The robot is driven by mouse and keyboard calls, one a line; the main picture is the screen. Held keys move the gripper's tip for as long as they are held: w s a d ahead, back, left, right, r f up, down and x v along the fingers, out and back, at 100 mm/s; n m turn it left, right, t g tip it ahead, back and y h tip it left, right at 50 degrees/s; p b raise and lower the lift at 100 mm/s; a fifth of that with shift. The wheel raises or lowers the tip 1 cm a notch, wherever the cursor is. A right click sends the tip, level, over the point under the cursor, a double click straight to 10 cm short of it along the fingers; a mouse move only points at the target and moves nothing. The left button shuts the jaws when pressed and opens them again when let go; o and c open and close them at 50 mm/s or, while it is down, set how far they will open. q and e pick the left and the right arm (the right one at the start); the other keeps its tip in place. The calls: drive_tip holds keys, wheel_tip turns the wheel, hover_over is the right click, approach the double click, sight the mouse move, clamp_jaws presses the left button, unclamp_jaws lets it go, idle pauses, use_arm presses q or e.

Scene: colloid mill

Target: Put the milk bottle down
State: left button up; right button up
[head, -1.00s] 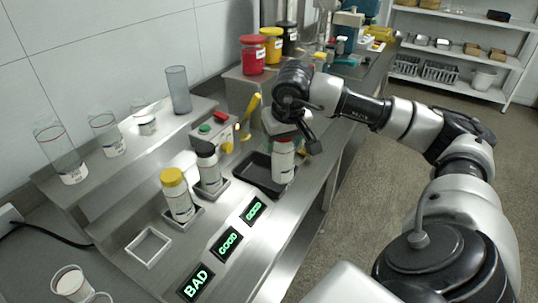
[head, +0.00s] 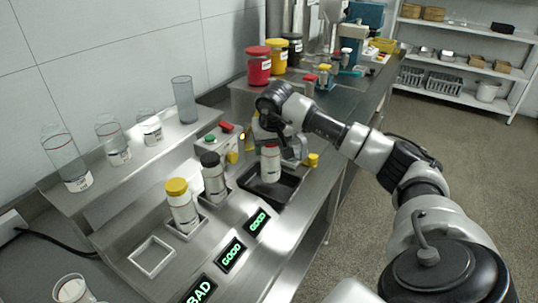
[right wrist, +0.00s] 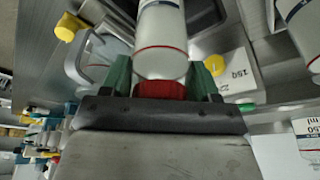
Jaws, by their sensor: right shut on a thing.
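A white milk bottle with a red band (head: 271,164) is upright at the black tray (head: 289,195), within its outline in the head view. I cannot tell whether its base touches the tray floor. My right gripper (head: 272,143) is shut on its top end. In the right wrist view the bottle (right wrist: 162,35) extends away from the gripper (right wrist: 163,85), its red cap between the green fingers. My left gripper is not in view.
A yellow-capped bottle (head: 182,206) and a black-capped bottle (head: 214,178) stand in square holders to the left. An empty white square holder (head: 151,257) is nearer. Lit panels reading GOOD (head: 230,254) and BAD (head: 201,291) line the front. Glass cylinders (head: 66,160) stand on the raised shelf.

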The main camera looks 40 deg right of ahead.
sight(269, 158)
wheel_tip(269, 158, down, 4)
drive_tip(key=shift+w+r+p, duration=0.1)
drive_tip(key=shift+r+p, duration=0.05)
drive_tip(key=shift+p, duration=0.25)
drive_tip(key=shift+f, duration=0.25)
drive_tip(key=shift+f, duration=0.15)
drive_tip(key=o, duration=1.4)
drive_tip(key=shift+c, duration=0.2)
